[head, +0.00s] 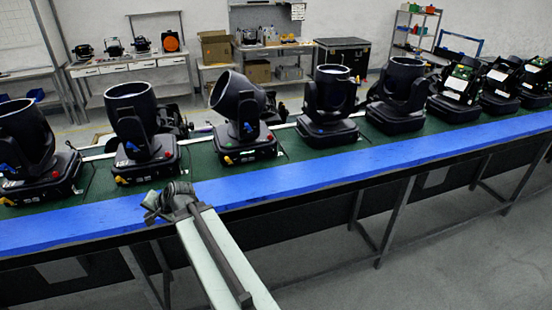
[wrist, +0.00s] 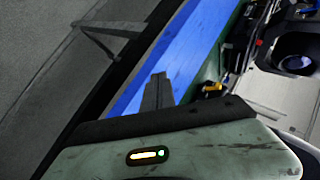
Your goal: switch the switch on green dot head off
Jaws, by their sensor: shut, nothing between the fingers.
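A row of black moving-head lamps stands on the green strip of a long bench in the head view. My gripper (head: 160,203) is shut and empty at the bench's blue front edge, below and right of the second lamp. In the wrist view my shut fingers (wrist: 157,92) point along the blue strip.
The blue strip (head: 300,175) along the bench front is clear. More lamps (head: 397,95) stand to the right, some with opened heads showing green boards (head: 460,85). The bench's metal legs (head: 395,222) stand on grey floor. Side tables line the back wall.

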